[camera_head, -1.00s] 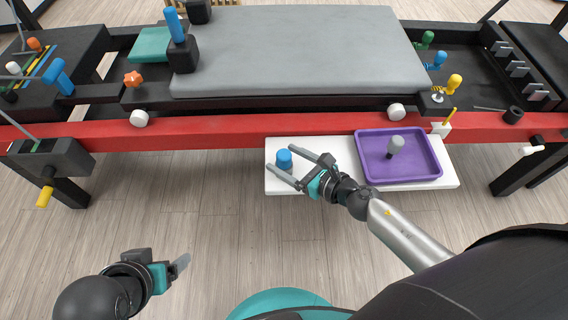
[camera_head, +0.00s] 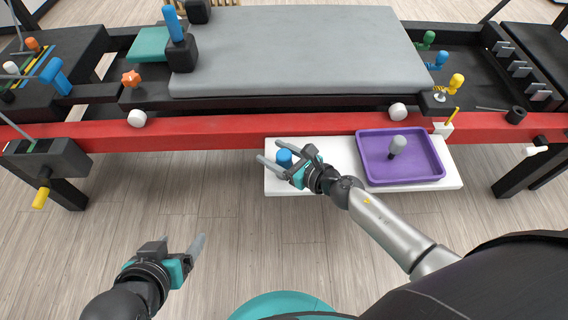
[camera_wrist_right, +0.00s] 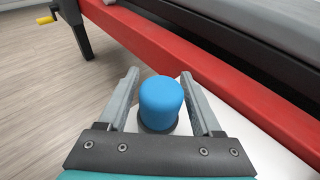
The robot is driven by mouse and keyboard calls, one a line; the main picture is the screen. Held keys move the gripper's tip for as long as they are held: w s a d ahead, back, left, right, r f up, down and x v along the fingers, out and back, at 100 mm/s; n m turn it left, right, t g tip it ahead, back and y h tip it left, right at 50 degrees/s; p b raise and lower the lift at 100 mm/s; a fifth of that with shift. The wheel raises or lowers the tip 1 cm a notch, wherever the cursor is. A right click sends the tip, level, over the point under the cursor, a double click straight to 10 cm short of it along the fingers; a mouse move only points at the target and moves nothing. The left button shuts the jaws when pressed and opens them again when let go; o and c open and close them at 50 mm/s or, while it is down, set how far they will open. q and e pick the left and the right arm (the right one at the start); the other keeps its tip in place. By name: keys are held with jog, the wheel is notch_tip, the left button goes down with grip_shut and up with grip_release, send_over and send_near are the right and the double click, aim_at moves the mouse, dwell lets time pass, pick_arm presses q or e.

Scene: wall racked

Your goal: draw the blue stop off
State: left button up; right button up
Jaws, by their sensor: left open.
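The blue stop (camera_head: 284,156), with a rounded blue cap on a dark base, stands upright at the left end of the white shelf (camera_head: 312,183). My right gripper (camera_head: 268,151) is open, with one finger on each side of the stop. In the right wrist view, the blue stop (camera_wrist_right: 161,103) sits between the two spread fingers, with a clear gap to the left finger and a narrower one to the right finger. The stop's lower part is partly hidden. My left gripper (camera_head: 198,245) is open and empty, above the floor at the lower left.
A purple tray (camera_head: 441,170) holding a grey-topped peg (camera_head: 397,146) stands on the shelf's right part. The red rail (camera_head: 230,134) runs just behind the shelf. A yellow-handled block (camera_head: 44,158) hangs at the left. The floor between my grippers is clear.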

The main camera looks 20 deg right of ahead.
grip_shut()
dwell(0.3)
dwell(0.3)
